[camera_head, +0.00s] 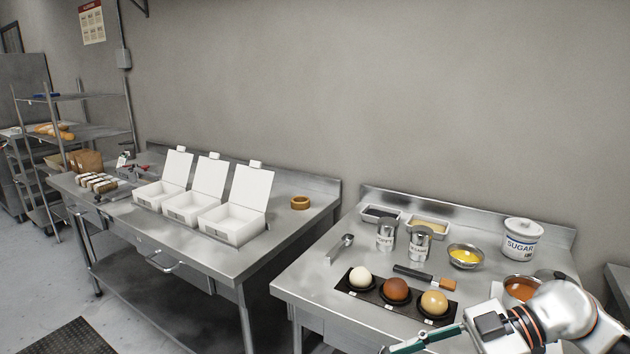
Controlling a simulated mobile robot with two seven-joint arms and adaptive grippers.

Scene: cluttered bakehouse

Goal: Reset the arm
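My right arm comes in from the lower right corner, over the front right of the right steel table (318,287). Its gripper (400,347) is at the bottom edge of the view, in front of the dark tray with the round items. Only part of the gripper shows, with a teal-green finger pointing left. The rest is cut off by the frame, so I cannot tell whether it is open or shut or holds anything. My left arm and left gripper are not in view.
On the right table are a dark tray (374,298) of three round items, two cans (420,245), a yellow-filled bowl (465,256), a sugar tub (522,241) and a reddish-brown-filled bowl (520,289). The left table holds three open white boxes (232,222) and a tape roll (300,202).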

